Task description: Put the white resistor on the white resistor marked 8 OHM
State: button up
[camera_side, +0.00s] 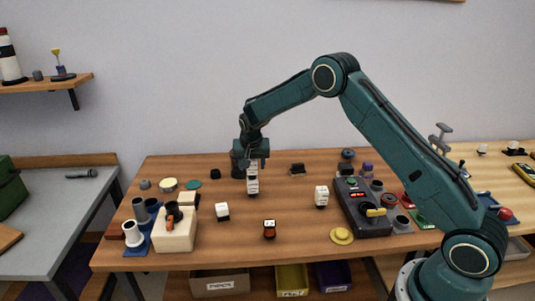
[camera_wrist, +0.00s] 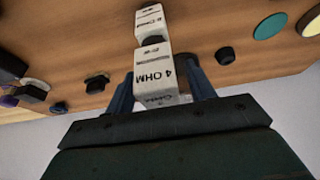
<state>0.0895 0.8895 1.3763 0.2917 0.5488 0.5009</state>
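My gripper (camera_side: 252,165) points down over the middle of the table. In the wrist view its two blue fingers (camera_wrist: 160,88) are on either side of a white resistor marked 4 OHM (camera_wrist: 154,75), close against it. Beyond it, in line, is another white resistor marked 8 OHM (camera_wrist: 149,22). A dark part shows between the two. In the side view the white blocks form an upright column under my gripper, the lower one (camera_side: 252,187) near the tabletop. I cannot tell whether the upper one rests on it.
Other white blocks stand on the table at left (camera_side: 222,211) and right (camera_side: 321,196). A cream box (camera_side: 173,235) stands at left, a dark control box (camera_side: 362,210) at right.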

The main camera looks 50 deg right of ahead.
jog(key=v, duration=1.2)
jog(key=shift+r, duration=0.15)
jog(key=shift+r, duration=0.1)
dwell(0.6)
jog(key=s+a+r+n+t+y, duration=0.1)
jog(key=s+a+r+n, duration=0.1)
jog(key=s+r, duration=0.6)
jog(key=s+a+r+n+y, duration=0.1)
jog(key=s+a+r+n, duration=0.15)
jog(key=s+r, duration=0.6)
jog(key=s+a+f+n, duration=0.2)
jog(key=s, duration=0.9)
jog(key=s+a+f+n+t+y, duration=0.1)
jog(key=s+a+f+n, duration=0.1)
jog(key=s, duration=1)
jog(key=shift+s+a+f, duration=0.2)
jog(key=shift+s, duration=0.05)
